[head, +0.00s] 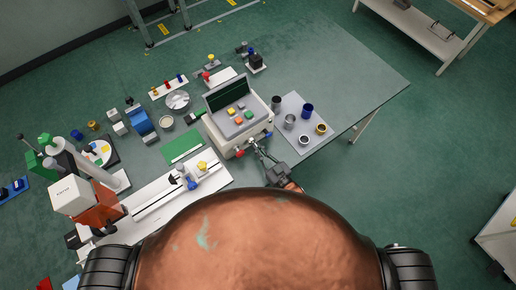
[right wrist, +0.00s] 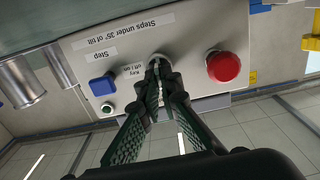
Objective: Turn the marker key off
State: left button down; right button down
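The marker is a pale box (head: 227,139) with a raised dark panel and several coloured buttons on top, standing on the table in the head view. Its front panel (right wrist: 195,45) fills the upper part of the right wrist view, with a "Key off / on" label (right wrist: 133,70) beside a round key lock (right wrist: 158,58). My right gripper (right wrist: 157,68) is at that lock, with its fingertips nearly together around the key, which they mostly hide. Which way the key points cannot be told. In the head view, my right gripper (head: 257,148) reaches the box's front. My left gripper is not in view.
A red mushroom button (right wrist: 223,66) sits right of the lock; a blue button (right wrist: 102,86) and a small green one (right wrist: 107,108) sit left. A grey mat (head: 297,104) with several metal cups lies right of the box. The table's far right is clear.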

jog(key=c, duration=2.2)
grip_release()
jog(key=shift+o, duration=0.2)
jog(key=v, duration=1.2)
